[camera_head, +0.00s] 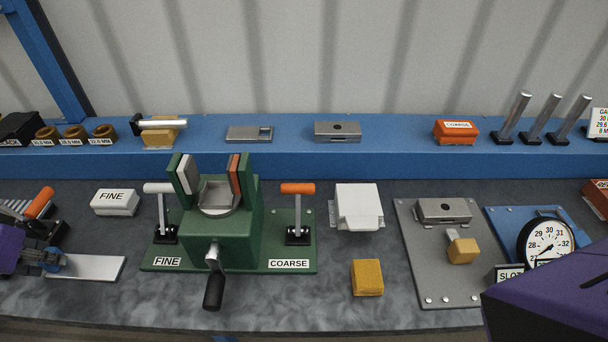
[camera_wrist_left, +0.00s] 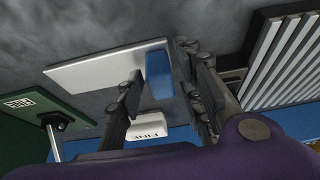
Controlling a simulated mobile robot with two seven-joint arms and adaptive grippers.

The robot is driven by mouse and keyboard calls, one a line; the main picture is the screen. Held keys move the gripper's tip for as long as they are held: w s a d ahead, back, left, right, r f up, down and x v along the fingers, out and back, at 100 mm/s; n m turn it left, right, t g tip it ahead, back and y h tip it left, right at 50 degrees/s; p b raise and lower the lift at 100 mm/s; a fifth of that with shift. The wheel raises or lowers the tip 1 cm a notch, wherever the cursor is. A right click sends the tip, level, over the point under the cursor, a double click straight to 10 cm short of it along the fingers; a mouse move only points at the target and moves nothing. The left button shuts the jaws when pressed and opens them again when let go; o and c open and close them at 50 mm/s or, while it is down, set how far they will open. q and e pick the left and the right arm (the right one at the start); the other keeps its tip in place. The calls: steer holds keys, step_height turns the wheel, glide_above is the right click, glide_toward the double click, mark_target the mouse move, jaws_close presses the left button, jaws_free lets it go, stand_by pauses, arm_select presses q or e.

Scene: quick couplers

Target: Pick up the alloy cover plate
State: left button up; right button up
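No part is labelled as the alloy cover plate, so I cannot tell for certain which it is. A flat pale metal plate (camera_head: 92,267) with a blue block at one end lies at the bench's left. My left gripper (camera_head: 52,262) is at that block. In the left wrist view the blue block (camera_wrist_left: 158,75) sits between the two fingers; whether they press on it is unclear. Two grey metal plates, one slotted (camera_head: 245,134) and one with a round hole (camera_head: 338,131), lie on the blue shelf. Another grey holed plate (camera_head: 443,210) sits on the right fixture. My right gripper is out of view.
A green vise (camera_head: 250,225) with upright levers stands mid-bench. A white FINE block (camera_head: 115,202), a white block (camera_head: 358,206) and a yellow block (camera_head: 367,278) are around it. A dial gauge (camera_head: 548,243) stands at right. Metal posts (camera_head: 513,117) rise from the shelf.

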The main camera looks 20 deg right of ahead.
arm_select(q)
jaws_close()
steer(key=shift+r, duration=0.1)
